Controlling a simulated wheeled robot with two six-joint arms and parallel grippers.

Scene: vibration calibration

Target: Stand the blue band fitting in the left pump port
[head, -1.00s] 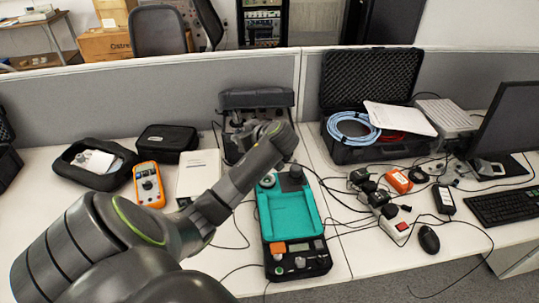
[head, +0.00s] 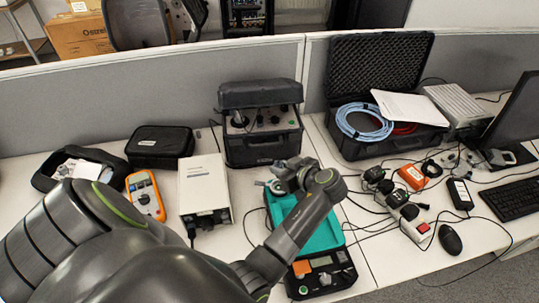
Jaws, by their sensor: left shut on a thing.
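My left arm comes in from the left, and its left gripper (head: 279,185) is over the far end of the teal-topped unit (head: 321,234). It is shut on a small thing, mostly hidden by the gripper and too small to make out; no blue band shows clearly. The gripper and wrist cover the far end of the teal unit. The near end shows a display and buttons. Behind stands a dark grey case (head: 262,150) with a raised lid and knobs on its top panel. I cannot tell which part is the left pump port. My right gripper is not in view.
A cream box (head: 204,186), an orange meter (head: 145,194) and a black pouch (head: 160,143) stand left of the dark case. At the right are an open black case (head: 350,141) with blue hose, a power strip (head: 415,228), loose cables, a mouse (head: 450,240) and a keyboard (head: 511,203).

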